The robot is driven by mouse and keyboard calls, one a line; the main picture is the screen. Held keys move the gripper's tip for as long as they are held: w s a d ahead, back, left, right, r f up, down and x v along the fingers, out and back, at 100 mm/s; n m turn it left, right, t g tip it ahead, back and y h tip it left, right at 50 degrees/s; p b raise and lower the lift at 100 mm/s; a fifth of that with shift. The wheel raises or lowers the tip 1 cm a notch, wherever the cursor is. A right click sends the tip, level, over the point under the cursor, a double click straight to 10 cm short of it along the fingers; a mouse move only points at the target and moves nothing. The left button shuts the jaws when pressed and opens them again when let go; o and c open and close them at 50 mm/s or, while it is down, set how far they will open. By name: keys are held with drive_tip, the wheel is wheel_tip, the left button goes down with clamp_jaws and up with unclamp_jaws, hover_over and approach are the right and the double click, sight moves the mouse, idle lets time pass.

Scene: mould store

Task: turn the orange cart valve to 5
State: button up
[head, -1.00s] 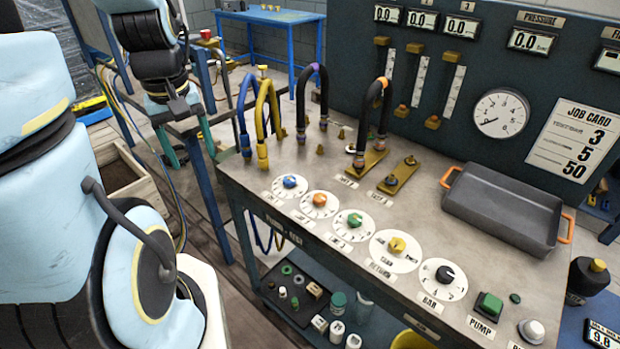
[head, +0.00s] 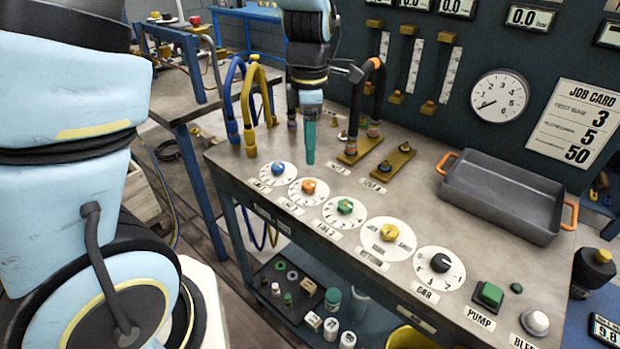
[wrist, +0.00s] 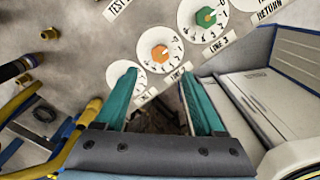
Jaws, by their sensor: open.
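The orange valve knob (head: 308,186) sits on a white numbered dial in the row along the bench's front edge, between the blue knob (head: 278,168) and the green knob (head: 345,207). In the wrist view the orange knob (wrist: 159,53) lies just beyond the fingertips; its exact setting is too small to read. My gripper (head: 309,158) points down above the bench, behind the orange dial and apart from it. In the wrist view its two teal fingers (wrist: 158,78) are spread and empty.
Blue and yellow hoses (head: 256,105) arch up left of my gripper, and a black hose (head: 368,100) stands behind it on the right. The yellow knob (head: 389,232) and black knob (head: 440,262) continue the row. A grey tray (head: 503,195) lies at right. A job card (head: 583,122) shows 3, 5, 50.

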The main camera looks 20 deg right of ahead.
sight(309, 183)
wheel_tip(309, 183, down, 10)
drive_tip(key=shift+a+r+p, duration=0.1)
drive_tip(key=shift+r+p, duration=0.15)
drive_tip(key=shift+p, duration=0.3)
clamp_jaws()
idle(0.4)
